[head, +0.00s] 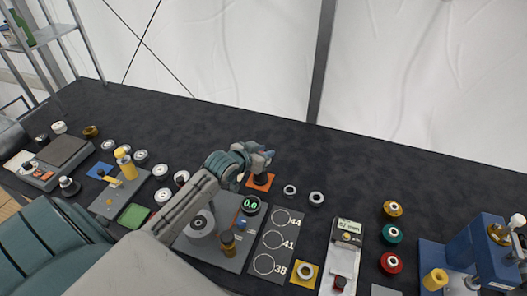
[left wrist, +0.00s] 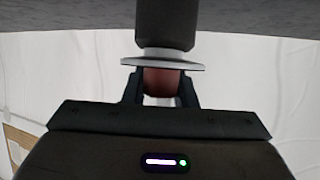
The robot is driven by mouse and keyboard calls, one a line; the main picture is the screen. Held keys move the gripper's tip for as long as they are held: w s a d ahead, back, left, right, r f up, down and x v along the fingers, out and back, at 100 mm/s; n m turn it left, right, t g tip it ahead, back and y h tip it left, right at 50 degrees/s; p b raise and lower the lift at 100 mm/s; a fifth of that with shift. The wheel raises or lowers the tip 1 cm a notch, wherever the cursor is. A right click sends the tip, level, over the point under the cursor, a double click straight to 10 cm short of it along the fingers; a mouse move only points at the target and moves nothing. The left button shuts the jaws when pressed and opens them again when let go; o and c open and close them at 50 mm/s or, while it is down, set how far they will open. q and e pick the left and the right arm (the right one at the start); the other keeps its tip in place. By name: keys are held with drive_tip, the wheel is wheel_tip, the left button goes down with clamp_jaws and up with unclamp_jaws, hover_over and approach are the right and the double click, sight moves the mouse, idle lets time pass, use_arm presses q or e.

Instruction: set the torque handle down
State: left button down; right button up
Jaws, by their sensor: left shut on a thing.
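My left gripper (head: 262,160) reaches out over the dark table, just above an orange pad (head: 269,187). It is shut on the torque handle (head: 261,179), whose dark end shows below the gripper, over the pad. In the left wrist view, the handle has a thick black grip (left wrist: 165,25), a pale grey flange and a reddish part between the two fingers (left wrist: 160,90). Whether the handle touches the pad cannot be told. My right gripper is not in view.
A grey station with a green 0.0 readout (head: 251,205) stands close to my left gripper. A board marked 44, 41, 38 (head: 271,243) lies in front. Two rings (head: 316,198) lie right of the pad. A blue press (head: 478,250) stands far right. The table behind is clear.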

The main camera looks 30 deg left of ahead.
use_arm(q)
drive_tip(key=c, duration=1.2)
unclamp_jaws()
drive_tip(key=shift+f, duration=0.1)
drive_tip(key=shift+o, duration=0.2)
drive_tip(key=shift+r, duration=0.2)
drive_tip(key=shift+s, duration=0.3)
drive_tip(key=d+b+v, duration=0.1)
drive_tip(key=v, duration=1)
drive_tip(key=shift+a+r+b, duration=0.2)
drive_tip(key=shift+a+b, duration=0.1)
drive_tip(key=shift+a, duration=0.2)
drive_tip(key=shift+s, duration=0.1)
